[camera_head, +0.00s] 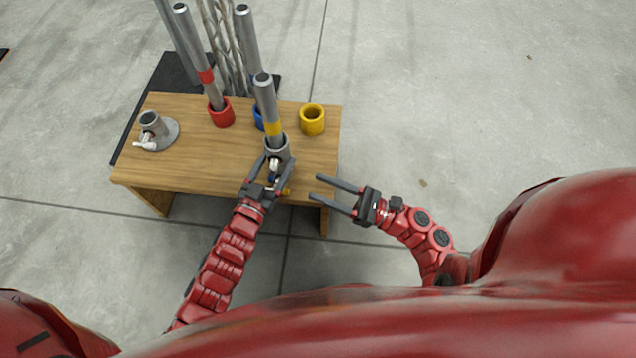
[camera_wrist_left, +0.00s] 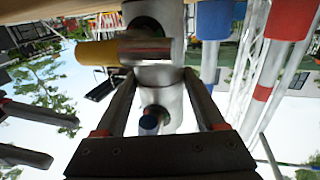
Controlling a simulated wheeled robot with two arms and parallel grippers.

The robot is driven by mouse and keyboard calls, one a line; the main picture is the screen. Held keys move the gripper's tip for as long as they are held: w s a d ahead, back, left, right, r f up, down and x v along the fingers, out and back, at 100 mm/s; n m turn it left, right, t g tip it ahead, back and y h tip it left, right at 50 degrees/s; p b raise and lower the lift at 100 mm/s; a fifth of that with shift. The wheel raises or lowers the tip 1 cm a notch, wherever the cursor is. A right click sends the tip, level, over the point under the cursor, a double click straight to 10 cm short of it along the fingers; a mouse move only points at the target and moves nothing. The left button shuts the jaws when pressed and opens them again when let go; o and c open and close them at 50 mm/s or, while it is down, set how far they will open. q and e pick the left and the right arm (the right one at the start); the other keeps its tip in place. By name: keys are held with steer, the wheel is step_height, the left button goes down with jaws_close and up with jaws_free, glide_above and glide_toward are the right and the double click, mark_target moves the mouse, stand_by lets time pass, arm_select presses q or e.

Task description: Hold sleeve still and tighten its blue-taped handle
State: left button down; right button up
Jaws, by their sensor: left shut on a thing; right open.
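A grey metal sleeve (camera_head: 277,148) stands near the table's front edge, with a steel pole (camera_head: 267,105) with a yellow band rising from it. My left gripper (camera_head: 278,164) is shut on the sleeve, one finger on each side. In the left wrist view the sleeve (camera_wrist_left: 160,75) sits between the fingers. Its blue-taped handle (camera_wrist_left: 149,122) points toward the wrist camera, between the fingers. A yellow-taped handle (camera_wrist_left: 97,53) sticks out sideways. My right gripper (camera_head: 317,187) is open and empty, off the table's front right corner, to the right of the sleeve and apart from it.
The wooden table (camera_head: 185,160) holds a flanged socket (camera_head: 153,128) with a white handle at left. A red cup (camera_head: 221,113) with a red-banded pole, a blue cup (camera_head: 259,118) and an empty yellow cup (camera_head: 312,119) stand along the back. The floor to the right is clear.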

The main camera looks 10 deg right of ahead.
mark_target(272, 167)
steer(key=w+a+r, duration=0.1)
steer(key=w+a, duration=0.1)
steer(key=a, duration=0.1)
steer(key=w+a+r+g+h, duration=0.1)
steer(key=w+a, duration=0.1)
steer(key=a, duration=0.2)
steer(key=w+a+h, duration=0.1)
steer(key=w+a, duration=0.1)
steer(key=a, duration=0.1)
steer(key=shift+a+r+g, duration=0.2)
steer(key=shift+r+g, duration=0.2)
stand_by(0.4)
jaws_close()
